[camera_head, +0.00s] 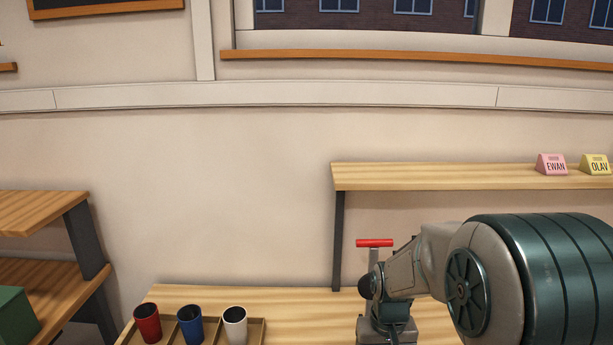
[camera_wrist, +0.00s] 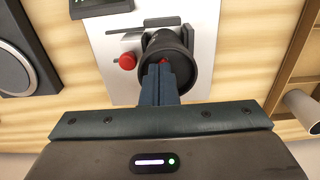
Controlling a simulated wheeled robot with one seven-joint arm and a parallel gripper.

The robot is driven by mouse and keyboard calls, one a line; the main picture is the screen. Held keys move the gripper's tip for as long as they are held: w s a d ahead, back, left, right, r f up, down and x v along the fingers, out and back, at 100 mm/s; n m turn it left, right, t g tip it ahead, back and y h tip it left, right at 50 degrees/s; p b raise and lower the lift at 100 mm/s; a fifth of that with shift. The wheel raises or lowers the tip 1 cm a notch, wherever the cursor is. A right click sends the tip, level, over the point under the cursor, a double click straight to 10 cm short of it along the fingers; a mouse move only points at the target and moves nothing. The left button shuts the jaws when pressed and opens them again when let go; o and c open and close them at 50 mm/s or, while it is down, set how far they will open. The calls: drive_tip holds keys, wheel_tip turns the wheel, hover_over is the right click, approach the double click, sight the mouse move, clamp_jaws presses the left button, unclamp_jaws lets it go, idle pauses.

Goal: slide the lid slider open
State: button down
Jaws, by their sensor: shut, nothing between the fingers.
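The laser marker shows in the wrist view as a pale plate (camera_wrist: 205,35) carrying a black cylinder (camera_wrist: 178,52) and a red knob (camera_wrist: 127,61). I cannot tell for sure which part is the lid slider. My gripper (camera_wrist: 160,75) is shut and empty. Its fingertips are at the near side of the black cylinder, overlapping it in the picture; whether they touch it is unclear. A bit of red shows just beyond the tips. In the head view a red T-shaped handle (camera_head: 375,243) stands on a grey post behind my arm, which hides most of the area below it.
A wooden tray (camera_head: 262,333) holds a red cup (camera_head: 147,322), a blue cup (camera_head: 190,323) and a white cup (camera_head: 235,324). A raised shelf (camera_head: 440,178) stands behind my arm. A dark-rimmed round item (camera_wrist: 15,72) lies left of the plate. Bare tabletop (camera_head: 300,305) lies between tray and arm.

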drive_tip(key=shift+w+d, duration=0.35)
drive_tip(key=shift+d, duration=0.05)
idle(0.4)
drive_tip(key=shift+r, duration=0.15)
wheel_tip(320, 180, up, 7)
drive_tip(key=p, duration=0.5)
idle(0.6)
drive_tip(key=s+r+t, duration=0.1)
drive_tip(key=s+r, duration=0.3)
drive_tip(key=s, duration=0.3)
drive_tip(key=s+a+r+t, duration=0.1)
drive_tip(key=s+r+t, duration=0.1)
drive_tip(key=s+r, duration=0.3)
drive_tip(key=s, duration=0.3)
drive_tip(key=shift+s+a, duration=0.15)
drive_tip(key=shift+s, duration=0.15)
